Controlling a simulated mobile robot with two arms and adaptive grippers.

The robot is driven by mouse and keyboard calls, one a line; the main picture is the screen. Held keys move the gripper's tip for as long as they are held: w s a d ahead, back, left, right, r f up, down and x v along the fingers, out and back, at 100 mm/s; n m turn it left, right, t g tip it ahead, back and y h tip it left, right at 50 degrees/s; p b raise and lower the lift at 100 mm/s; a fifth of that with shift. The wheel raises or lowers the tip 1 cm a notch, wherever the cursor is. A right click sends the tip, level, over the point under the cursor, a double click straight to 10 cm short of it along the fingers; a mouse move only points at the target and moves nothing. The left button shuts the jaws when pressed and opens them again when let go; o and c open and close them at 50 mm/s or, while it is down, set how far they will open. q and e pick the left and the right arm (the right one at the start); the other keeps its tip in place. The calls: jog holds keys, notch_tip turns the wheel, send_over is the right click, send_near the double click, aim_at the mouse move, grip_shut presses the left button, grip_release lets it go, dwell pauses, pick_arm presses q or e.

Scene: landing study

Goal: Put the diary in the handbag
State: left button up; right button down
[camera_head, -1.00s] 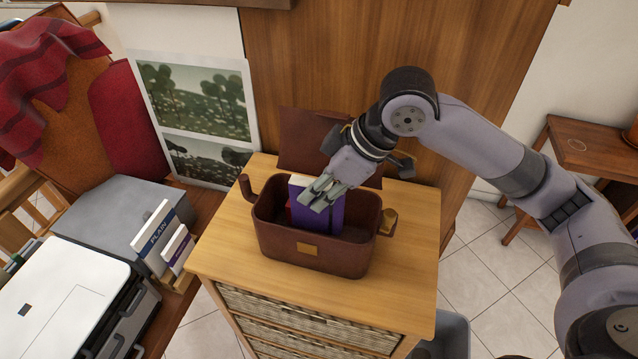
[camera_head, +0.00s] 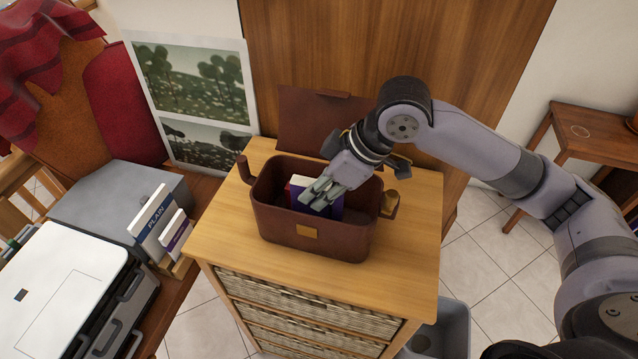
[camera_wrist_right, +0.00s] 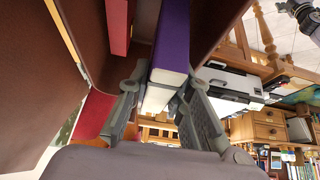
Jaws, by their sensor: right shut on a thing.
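The brown handbag (camera_head: 285,228) stands open on the wooden drawer cabinet, its flap (camera_head: 310,125) raised at the back. The diary, a purple book (camera_head: 333,211) with pale page edges, is upright and mostly down inside the bag. My right gripper (camera_head: 315,195) reaches in from above and is shut on the diary's upper edge. In the right wrist view the diary (camera_wrist_right: 174,38) sits between both fingers (camera_wrist_right: 157,88). A red item (camera_wrist_right: 118,25) stands beside it in the bag. The diary's lower part is hidden by the bag's front wall.
The cabinet top (camera_head: 415,235) is clear around the bag. A printer (camera_head: 62,295) and standing books (camera_head: 153,222) are at the left. A grey bin (camera_head: 450,325) is at the lower right, a side table (camera_head: 580,132) farther right.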

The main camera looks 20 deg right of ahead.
jog(key=shift+f+b, duration=0.35)
jog(key=shift+f, duration=0.75)
jog(key=c, duration=1.4)
grip_release()
jog(key=shift+o, duration=0.2)
jog(key=shift+o, duration=0.9)
jog(key=shift+r, duration=0.1)
